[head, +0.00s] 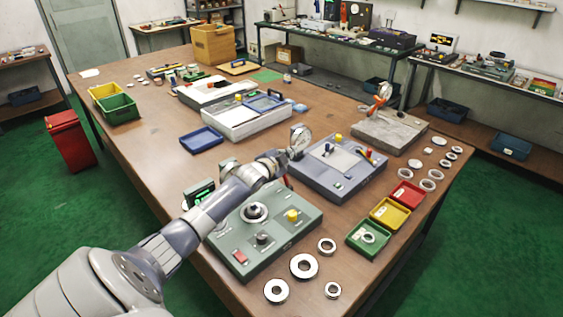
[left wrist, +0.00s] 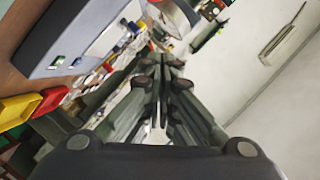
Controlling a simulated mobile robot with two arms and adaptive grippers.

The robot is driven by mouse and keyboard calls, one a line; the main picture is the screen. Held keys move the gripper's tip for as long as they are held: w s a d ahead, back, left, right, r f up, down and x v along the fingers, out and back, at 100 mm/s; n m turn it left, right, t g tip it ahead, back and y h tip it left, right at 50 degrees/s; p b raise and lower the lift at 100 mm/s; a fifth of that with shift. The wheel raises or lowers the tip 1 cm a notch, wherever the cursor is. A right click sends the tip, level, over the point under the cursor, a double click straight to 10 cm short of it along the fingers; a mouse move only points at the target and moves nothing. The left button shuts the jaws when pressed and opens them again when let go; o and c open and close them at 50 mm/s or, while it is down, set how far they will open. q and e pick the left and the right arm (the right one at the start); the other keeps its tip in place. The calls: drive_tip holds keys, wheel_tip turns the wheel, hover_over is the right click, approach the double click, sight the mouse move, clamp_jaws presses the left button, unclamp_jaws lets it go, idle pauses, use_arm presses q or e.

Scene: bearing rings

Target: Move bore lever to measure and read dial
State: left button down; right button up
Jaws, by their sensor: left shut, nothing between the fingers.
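My left gripper (head: 280,163) is beside the dial at the station's left edge, shut and empty. Whether the fingers touch anything I cannot tell. My right gripper is out of view.
A green station (head: 262,235) lies under my left forearm, carrying a ring. Several loose rings (head: 304,266) lie in front. Green, yellow and red trays (head: 390,213) line the right side. A grey stone block with another dial (head: 390,132) stands behind.

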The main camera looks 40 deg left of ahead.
use_arm(q)
drive_tip(key=a+b+v, duration=0.1)
drive_tip(key=v, duration=0.7)
drive_tip(key=shift+s, duration=0.35)
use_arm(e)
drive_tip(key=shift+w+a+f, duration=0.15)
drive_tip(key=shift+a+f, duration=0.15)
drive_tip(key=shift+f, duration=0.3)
use_arm(q)
drive_tip(key=shift+d, duration=0.2)
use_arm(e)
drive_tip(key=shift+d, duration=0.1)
use_arm(q)
drive_tip(key=shift+f, duration=0.1)
